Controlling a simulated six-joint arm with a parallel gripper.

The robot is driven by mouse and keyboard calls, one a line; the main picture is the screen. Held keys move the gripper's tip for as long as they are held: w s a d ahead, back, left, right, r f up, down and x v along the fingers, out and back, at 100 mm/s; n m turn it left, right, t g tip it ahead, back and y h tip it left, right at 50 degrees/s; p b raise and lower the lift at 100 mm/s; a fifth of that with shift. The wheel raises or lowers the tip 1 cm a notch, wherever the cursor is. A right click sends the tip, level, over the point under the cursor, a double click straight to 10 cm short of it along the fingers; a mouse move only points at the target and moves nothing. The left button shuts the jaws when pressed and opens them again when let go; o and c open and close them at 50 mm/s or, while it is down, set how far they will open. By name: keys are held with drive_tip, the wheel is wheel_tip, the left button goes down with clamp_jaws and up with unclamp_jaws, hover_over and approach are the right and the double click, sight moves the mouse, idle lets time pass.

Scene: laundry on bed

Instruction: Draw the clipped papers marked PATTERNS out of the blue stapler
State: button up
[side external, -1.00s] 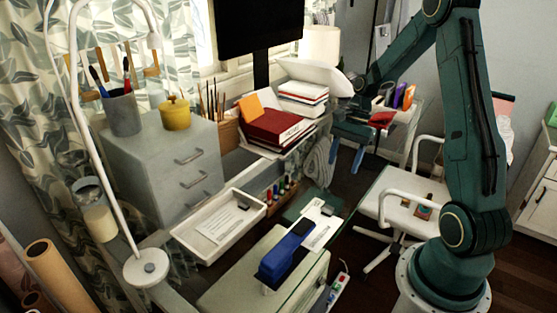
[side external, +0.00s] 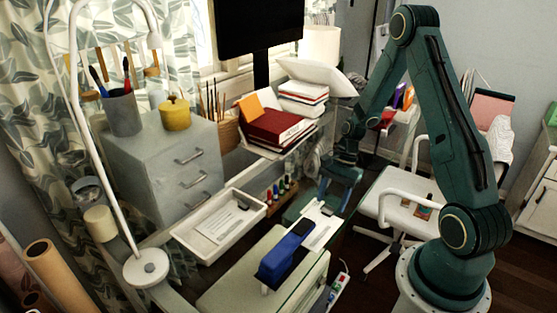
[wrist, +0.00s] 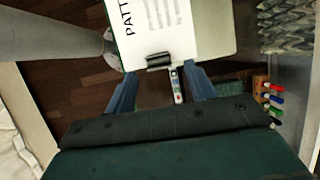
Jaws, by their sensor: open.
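The blue stapler (side external: 287,252) lies at the front of the desk in the side view. White papers (side external: 320,234) stick out from its far end. In the wrist view the papers (wrist: 168,28) show part of a word, "PATT", and a black clip (wrist: 158,60) on their near edge. My gripper (side external: 338,200) is open at the clipped end of the papers. In the wrist view my gripper's (wrist: 162,74) blue fingers stand apart, one to each side of the clip, with a gap to it. The stapler is out of the wrist view.
Books (side external: 275,128) and a grey drawer unit (side external: 160,165) are farther back. A white chair (side external: 400,208) stands to the right.

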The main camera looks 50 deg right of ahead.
sight(339, 201)
drive_tip(key=shift+x, duration=0.85)
drive_tip(key=shift+c, duration=0.4)
drive_tip(key=c, duration=1)
drive_tip(key=shift+d, duration=0.2)
drive_tip(key=shift+d, duration=3.5)
drive_tip(key=shift+r, duration=0.1)
drive_tip(key=shift+r, duration=3.95)
